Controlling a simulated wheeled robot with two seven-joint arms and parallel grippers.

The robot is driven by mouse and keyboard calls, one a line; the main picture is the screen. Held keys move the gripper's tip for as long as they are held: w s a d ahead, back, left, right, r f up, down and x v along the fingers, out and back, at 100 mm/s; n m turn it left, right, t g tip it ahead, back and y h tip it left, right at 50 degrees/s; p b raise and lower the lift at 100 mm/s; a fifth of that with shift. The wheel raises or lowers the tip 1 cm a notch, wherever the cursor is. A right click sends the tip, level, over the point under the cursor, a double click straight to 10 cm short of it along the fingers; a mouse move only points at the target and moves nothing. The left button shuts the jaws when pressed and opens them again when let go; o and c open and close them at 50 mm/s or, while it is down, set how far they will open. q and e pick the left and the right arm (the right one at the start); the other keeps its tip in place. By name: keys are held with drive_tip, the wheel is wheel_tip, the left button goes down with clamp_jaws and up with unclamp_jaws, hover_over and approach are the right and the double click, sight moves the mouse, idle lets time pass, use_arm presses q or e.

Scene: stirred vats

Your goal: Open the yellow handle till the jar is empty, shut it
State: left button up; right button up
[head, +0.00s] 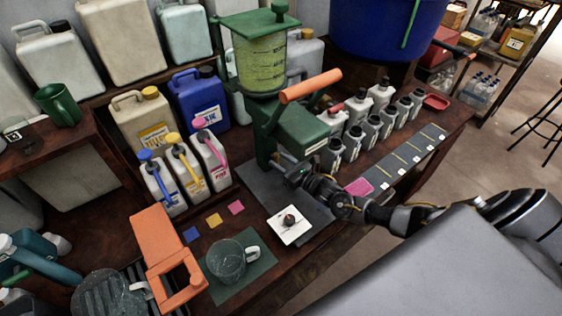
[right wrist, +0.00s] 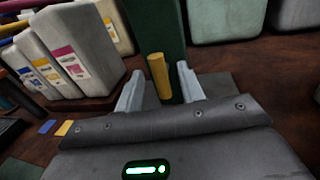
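The jar (head: 260,65) is clear, holds a yellow-green content, and sits in a green frame on the green dispenser (head: 300,130). The yellow handle (right wrist: 159,76) is a short rod standing out in front of the dispenser's green post (right wrist: 157,25). In the right wrist view my right gripper (right wrist: 160,88) is open, with one finger on each side of the handle and gaps between. In the head view this gripper (head: 298,172) is at the lower front of the dispenser and hides the handle. My left gripper is not in view.
A white card (head: 289,226) with a dark round piece lies below the gripper. A glass mug (head: 227,260) stands on a green mat near an orange object (head: 165,255). Small grey bottles (head: 352,140) stand right of the dispenser; white jugs (head: 186,165) stand left.

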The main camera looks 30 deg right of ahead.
drive_tip(key=shift+c, duration=0.5)
clamp_jaws()
drive_tip(key=shift+f+m+b, duration=0.2)
drive_tip(key=shift+m+b, duration=0.35)
drive_tip(key=shift+m, duration=0.05)
drive_tip(key=shift+r+m, duration=0.1)
drive_tip(key=shift+m, duration=0.4)
drive_tip(key=shift+o, duration=0.5)
unclamp_jaws()
drive_tip(key=shift+d, duration=0.1)
